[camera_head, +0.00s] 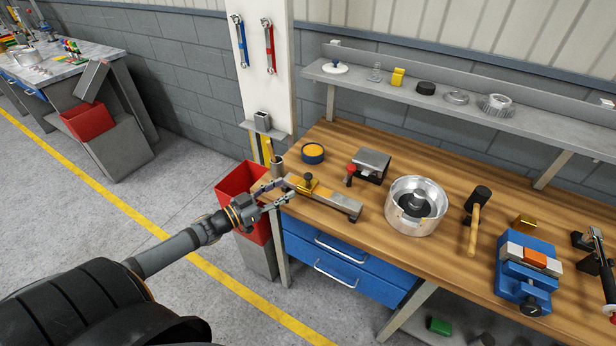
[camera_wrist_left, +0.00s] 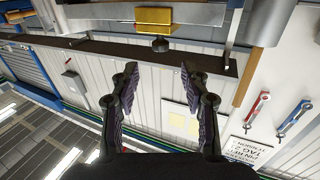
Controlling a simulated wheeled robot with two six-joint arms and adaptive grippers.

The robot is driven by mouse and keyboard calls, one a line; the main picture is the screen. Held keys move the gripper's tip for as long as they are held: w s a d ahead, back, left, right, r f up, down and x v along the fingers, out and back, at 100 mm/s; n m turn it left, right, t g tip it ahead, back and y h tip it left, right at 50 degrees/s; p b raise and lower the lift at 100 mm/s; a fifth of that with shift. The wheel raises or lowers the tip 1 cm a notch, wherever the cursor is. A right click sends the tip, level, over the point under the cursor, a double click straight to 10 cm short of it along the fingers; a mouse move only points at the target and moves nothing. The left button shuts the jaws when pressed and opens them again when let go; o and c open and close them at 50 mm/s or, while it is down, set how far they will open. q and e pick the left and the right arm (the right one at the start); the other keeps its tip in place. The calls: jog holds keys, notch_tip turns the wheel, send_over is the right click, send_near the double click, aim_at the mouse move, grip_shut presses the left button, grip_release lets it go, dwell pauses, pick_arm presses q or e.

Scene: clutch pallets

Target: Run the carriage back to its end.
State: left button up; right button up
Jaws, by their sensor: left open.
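The carriage (camera_head: 303,187) is a yellow block with a black knob on top. It sits on a grey rail (camera_head: 335,202) near the rail's left end, at the bench's front left corner. In the left wrist view the yellow carriage (camera_wrist_left: 168,19) and its knob are at the top, just beyond the fingertips. My left gripper (camera_head: 290,190) is open and empty, just left of the carriage, with a visible gap to the knob in the wrist view (camera_wrist_left: 158,70). My right gripper is not in view.
A grey block with a red-knobbed lever (camera_head: 350,171) stands behind the rail, and a metal pot (camera_head: 416,222) to its right. A red bin (camera_head: 238,181) is below left.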

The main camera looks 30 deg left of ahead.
aim_at(305, 177)
pick_arm(q)
jog(key=b+x, duration=0.2)
jog(key=x, duration=0.3)
jog(key=shift+w, duration=0.2)
jog(key=p+x, duration=0.1)
jog(key=x, duration=0.2)
jog(key=shift+w+d+r, duration=0.1)
jog(key=shift+w, duration=0.2)
jog(key=shift+w+d, duration=0.3)
jog(key=shift+w, duration=0.2)
jog(key=shift+s, duration=0.1)
grip_shut()
jog(key=shift+p, duration=0.3)
